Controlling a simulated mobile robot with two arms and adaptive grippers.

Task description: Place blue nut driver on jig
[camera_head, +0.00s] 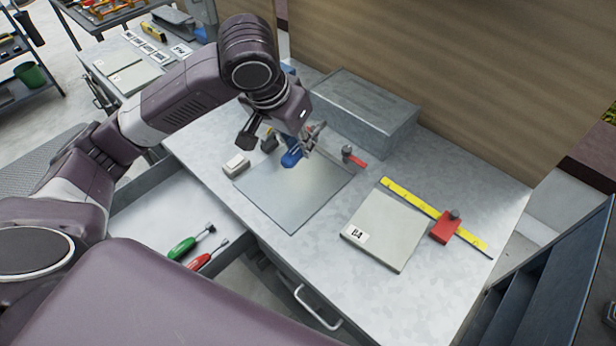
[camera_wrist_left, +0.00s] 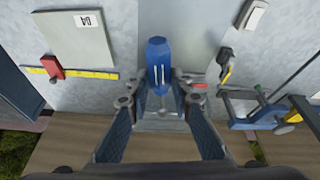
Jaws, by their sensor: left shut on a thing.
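The blue nut driver (camera_head: 291,158) is held by my left gripper (camera_head: 310,140) above the far part of the grey mat on the workbench. In the left wrist view its blue handle (camera_wrist_left: 158,62) points up between the two fingers of the gripper (camera_wrist_left: 160,96), which are shut on it. Its shaft end is hard to make out. I cannot tell which item is the jig. My right gripper is not in view.
A grey metal box (camera_head: 362,112) stands at the bench's back. A yellow ruler (camera_head: 410,200), red block (camera_head: 444,228), red-handled tool (camera_head: 355,157) and white block (camera_head: 236,165) lie around the mat (camera_head: 290,205). The open drawer (camera_head: 150,215) holds green and red screwdrivers.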

